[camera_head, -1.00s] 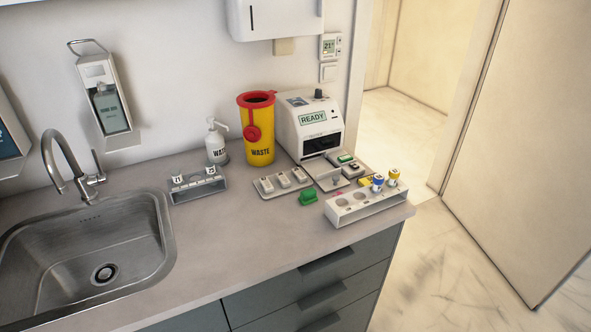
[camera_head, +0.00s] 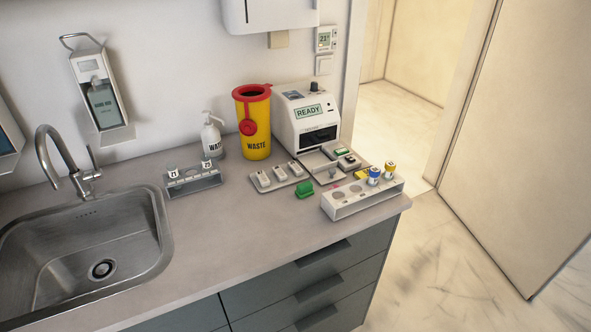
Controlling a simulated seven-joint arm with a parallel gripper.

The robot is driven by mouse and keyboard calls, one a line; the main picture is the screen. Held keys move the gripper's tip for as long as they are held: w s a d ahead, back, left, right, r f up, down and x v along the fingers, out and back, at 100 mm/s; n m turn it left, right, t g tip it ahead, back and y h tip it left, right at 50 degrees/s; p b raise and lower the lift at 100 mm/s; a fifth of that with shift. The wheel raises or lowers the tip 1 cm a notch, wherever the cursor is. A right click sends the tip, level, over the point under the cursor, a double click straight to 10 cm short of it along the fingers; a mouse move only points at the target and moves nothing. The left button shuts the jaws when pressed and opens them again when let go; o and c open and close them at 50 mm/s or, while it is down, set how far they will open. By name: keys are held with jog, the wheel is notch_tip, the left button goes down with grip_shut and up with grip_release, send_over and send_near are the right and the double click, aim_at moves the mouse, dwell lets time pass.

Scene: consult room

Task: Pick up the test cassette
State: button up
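My gripper is not in view.
A green block (camera_head: 305,189) and a white rack (camera_head: 345,207) with blue- and yellow-capped vials stand at front right. A yellow WASTE bin (camera_head: 256,133) and pump bottle (camera_head: 213,143) stand behind. A grey rack (camera_head: 193,183) and sink (camera_head: 75,250) are left. The front counter is clear.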

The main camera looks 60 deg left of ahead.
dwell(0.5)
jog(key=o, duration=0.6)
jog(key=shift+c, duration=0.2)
